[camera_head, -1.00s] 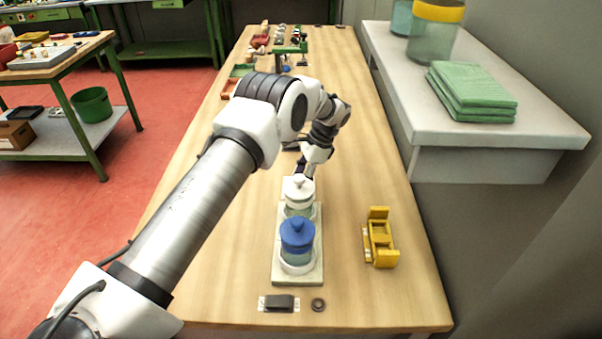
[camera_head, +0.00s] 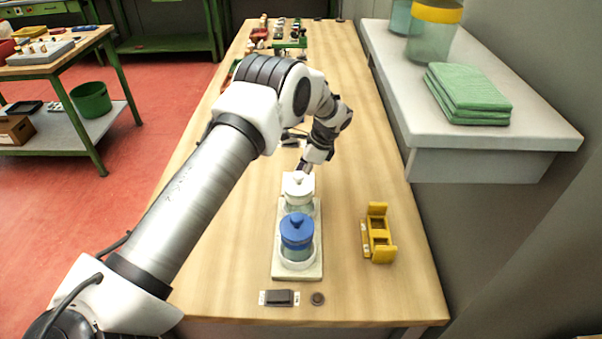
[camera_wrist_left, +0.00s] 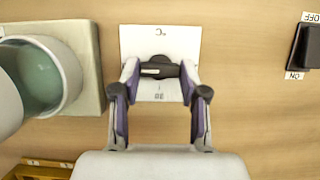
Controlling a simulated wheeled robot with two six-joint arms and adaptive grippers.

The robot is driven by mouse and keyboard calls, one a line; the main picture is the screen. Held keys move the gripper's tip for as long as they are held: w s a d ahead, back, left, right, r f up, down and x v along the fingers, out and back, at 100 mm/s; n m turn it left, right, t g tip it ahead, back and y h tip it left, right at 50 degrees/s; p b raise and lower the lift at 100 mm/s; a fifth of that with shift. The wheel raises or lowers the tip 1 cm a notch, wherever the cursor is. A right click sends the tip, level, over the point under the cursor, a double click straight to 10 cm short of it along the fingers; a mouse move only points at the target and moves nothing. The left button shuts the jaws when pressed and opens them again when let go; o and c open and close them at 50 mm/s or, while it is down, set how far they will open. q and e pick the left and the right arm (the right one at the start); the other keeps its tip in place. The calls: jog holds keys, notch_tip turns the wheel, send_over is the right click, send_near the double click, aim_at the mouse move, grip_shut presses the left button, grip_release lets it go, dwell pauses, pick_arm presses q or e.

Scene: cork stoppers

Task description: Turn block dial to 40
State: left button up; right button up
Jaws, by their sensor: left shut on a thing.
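The block dial (camera_wrist_left: 160,69) is a dark bar-shaped knob with a pale mark. It sits on a white plate (camera_wrist_left: 184,39) with a °C sign in the left wrist view. The small print below the knob is too small to read reliably. My left gripper (camera_wrist_left: 158,72) is shut on the dial, one fingertip at each end of the bar. In the head view my left gripper (camera_head: 303,168) is low behind the white-lidded jar, and the dial is hidden there. My right gripper is not in view.
A pale block (camera_head: 316,272) holds a white-lidded jar (camera_head: 299,187) and a blue-lidded jar (camera_head: 297,232), close to my gripper. A yellow holder (camera_head: 379,236) stands right. A dark switch (camera_wrist_left: 309,47) lies beside the dial plate. The table's front right is clear.

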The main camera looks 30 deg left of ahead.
pick_arm(q)
jog(key=o, duration=1.1)
jog(key=shift+o, duration=0.2)
jog(key=v, duration=1.2)
jog(key=shift+d, duration=0.15)
